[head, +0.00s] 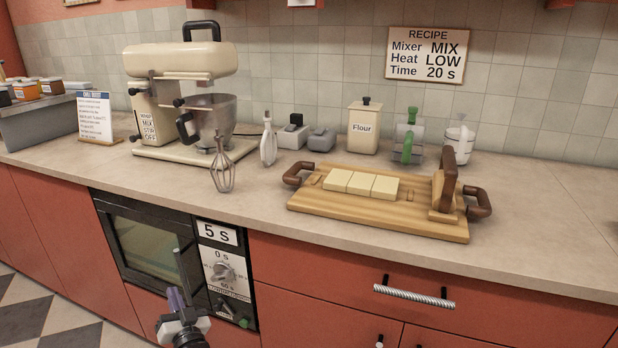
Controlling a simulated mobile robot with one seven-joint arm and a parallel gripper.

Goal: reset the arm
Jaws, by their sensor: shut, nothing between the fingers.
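My gripper (178,262) shows at the bottom of the head view, left of the middle. Its fingers point upward and are together, with nothing held between them. It is below the countertop level in the picture, in front of the dark oven (145,243) and left of the oven's control panel (222,272). Part of my wrist shows at the lower picture edge; the rest of my arm is out of view. I cannot tell how far the fingers are from the oven front.
The countertop (545,225) holds a cream stand mixer (180,62), a whisk (222,170), a flour canister (363,128) and a wooden board (340,208) with pale blocks. A drawer handle (413,297) juts from the red cabinets. The right counter is mostly clear.

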